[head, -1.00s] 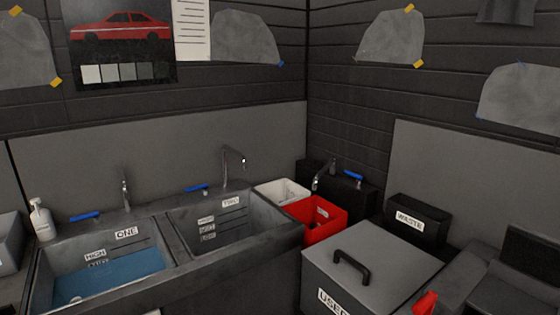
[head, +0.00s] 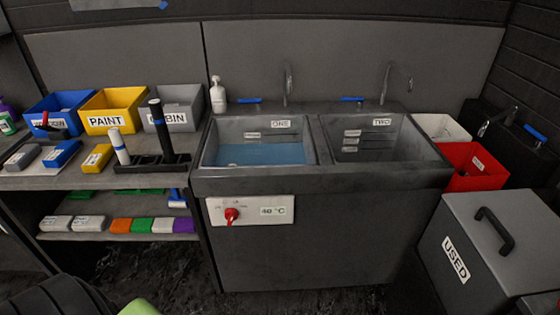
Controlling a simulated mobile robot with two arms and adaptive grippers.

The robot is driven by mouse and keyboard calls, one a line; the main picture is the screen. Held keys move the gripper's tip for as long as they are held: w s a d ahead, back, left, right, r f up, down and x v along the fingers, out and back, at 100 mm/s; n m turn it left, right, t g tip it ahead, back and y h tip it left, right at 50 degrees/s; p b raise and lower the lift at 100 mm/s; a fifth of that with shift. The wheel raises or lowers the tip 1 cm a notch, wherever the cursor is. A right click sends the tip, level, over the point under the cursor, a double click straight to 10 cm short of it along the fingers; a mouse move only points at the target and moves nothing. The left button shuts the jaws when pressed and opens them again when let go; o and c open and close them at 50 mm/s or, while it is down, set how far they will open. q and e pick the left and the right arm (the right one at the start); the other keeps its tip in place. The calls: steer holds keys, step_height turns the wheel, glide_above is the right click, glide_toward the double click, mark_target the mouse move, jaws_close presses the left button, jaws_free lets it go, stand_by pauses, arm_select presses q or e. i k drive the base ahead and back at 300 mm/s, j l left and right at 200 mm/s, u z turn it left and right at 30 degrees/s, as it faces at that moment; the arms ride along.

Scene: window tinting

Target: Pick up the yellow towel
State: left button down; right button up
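I cannot make out a yellow towel for certain. A small yellow block-like item (head: 97,158) with a label lies on the upper shelf at the left, but I cannot tell if it is cloth. Folded or block-shaped items in orange (head: 121,226), green (head: 142,225), white (head: 163,225) and purple (head: 184,225) lie in a row on the lower shelf. Neither of my grippers is in view.
A blue bin (head: 58,112), a yellow PAINT bin (head: 113,113) and a grey bin (head: 175,116) stand on the upper shelf. A double sink (head: 330,184) fills the middle. A red bin (head: 468,166) and a grey USED box (head: 458,258) stand right.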

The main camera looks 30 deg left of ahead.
mark_target(97, 160)
steer(key=u, duration=2.25)
steer(key=i+j+z, duration=0.2)
steer(key=i+j, duration=0.1)
